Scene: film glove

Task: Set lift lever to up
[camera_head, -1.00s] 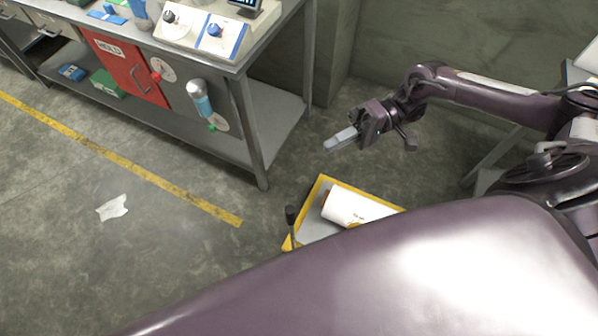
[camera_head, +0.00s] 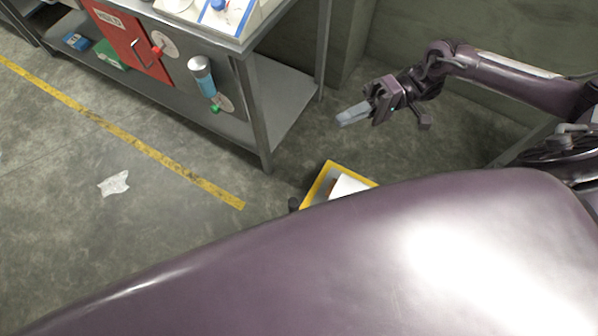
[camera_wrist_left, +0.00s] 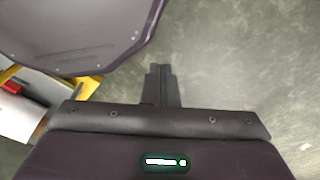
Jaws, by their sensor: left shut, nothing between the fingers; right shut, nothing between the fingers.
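A low yellow-edged platform (camera_head: 318,184) stands on the floor, partly hidden behind my purple body. A dark knob (camera_head: 293,204) shows at its left corner; it may be the lift lever, but its shaft and setting are hidden. My right gripper (camera_head: 345,117) is shut and empty, in the air beyond the platform. My left gripper (camera_wrist_left: 162,84) shows only in the left wrist view, shut and empty above bare floor. In that view the yellow edge (camera_wrist_left: 88,86) lies to its left, apart from the fingers.
A white roll (camera_head: 349,186) lies on the platform. A metal workbench (camera_head: 258,120) with a red cabinet door (camera_head: 128,42) stands at the upper left. A white scrap (camera_head: 114,183) lies on open floor near a yellow floor line (camera_head: 150,150).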

